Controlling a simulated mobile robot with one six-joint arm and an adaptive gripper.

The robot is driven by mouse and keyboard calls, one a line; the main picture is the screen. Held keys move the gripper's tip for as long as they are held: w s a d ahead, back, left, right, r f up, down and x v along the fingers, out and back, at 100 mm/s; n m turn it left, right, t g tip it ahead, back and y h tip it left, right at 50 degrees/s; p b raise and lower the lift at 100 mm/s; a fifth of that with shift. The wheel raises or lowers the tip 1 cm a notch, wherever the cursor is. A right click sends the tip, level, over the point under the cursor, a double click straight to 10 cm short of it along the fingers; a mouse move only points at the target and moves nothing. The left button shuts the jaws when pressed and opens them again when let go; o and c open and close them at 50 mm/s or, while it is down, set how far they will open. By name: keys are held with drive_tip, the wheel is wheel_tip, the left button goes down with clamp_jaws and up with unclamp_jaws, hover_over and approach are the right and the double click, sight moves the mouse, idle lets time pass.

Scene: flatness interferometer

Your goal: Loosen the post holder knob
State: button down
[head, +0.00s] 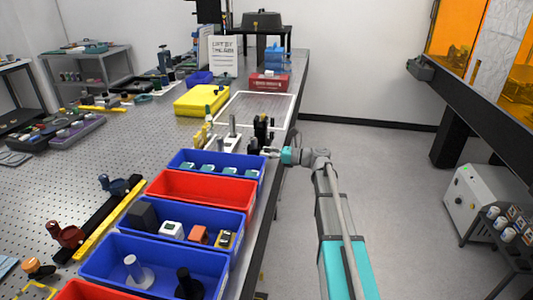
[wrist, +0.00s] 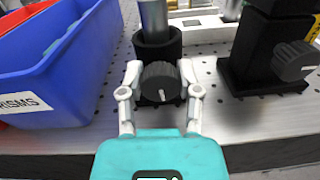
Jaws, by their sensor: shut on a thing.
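The post holder knob (wrist: 161,83) is a black ribbed knob with a pale pointer mark, in the middle of the wrist view. It sits on the front of a black post holder (wrist: 157,46) that carries a silver post (wrist: 154,17). My gripper (wrist: 161,80) has its two pale fingers on either side of the knob and is shut on it. In the head view my gripper (head: 272,153) reaches the table edge from the right. The knob is too small to make out there.
A blue bin labelled PRISMS (wrist: 70,60) stands close on the left. A black mount with another knob (wrist: 265,50) stands close on the right. The perforated table's front edge (wrist: 60,140) runs below my gripper. Blue and red bins (head: 205,190) line the table edge.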

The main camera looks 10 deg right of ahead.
drive_tip(key=n, duration=0.4)
drive_tip(key=shift+w+n, duration=0.1)
drive_tip(key=shift+n, duration=0.2)
drive_tip(key=n, duration=0.5)
drive_tip(key=shift+n, duration=0.3)
drive_tip(key=shift+c, duration=1.4)
unclamp_jaws()
